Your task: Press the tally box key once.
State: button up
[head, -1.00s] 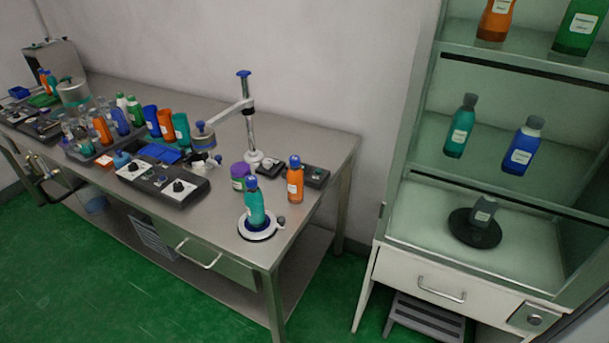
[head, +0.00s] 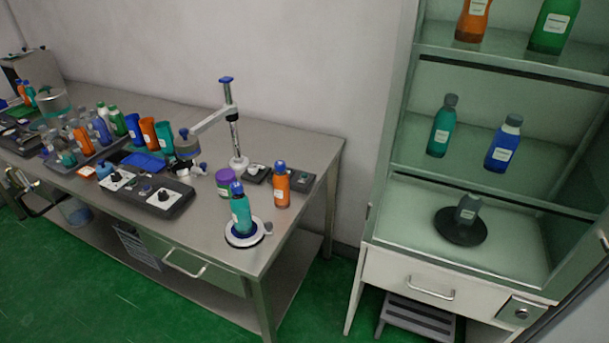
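Two small dark boxes sit at the back right of the steel bench in the head view. One box (head: 256,173) is beside the foot of the post stand and has a light round part on top. The other box (head: 303,182) is behind and to the right of an orange bottle (head: 282,188), which partly hides it. Either could be the tally box; the markings are too small to tell which, and no key can be made out clearly. I cannot make out my gripper in this view.
A teal bottle (head: 241,212) stands on a white-rimmed round base (head: 245,236) near the bench's right front corner. A purple-lidded jar (head: 226,181), a post stand (head: 234,130) and a knobbed control box (head: 147,193) are nearby. A glass-shelved cabinet (head: 388,190) stands to the right.

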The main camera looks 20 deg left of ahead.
grip_shut()
dwell(1.4)
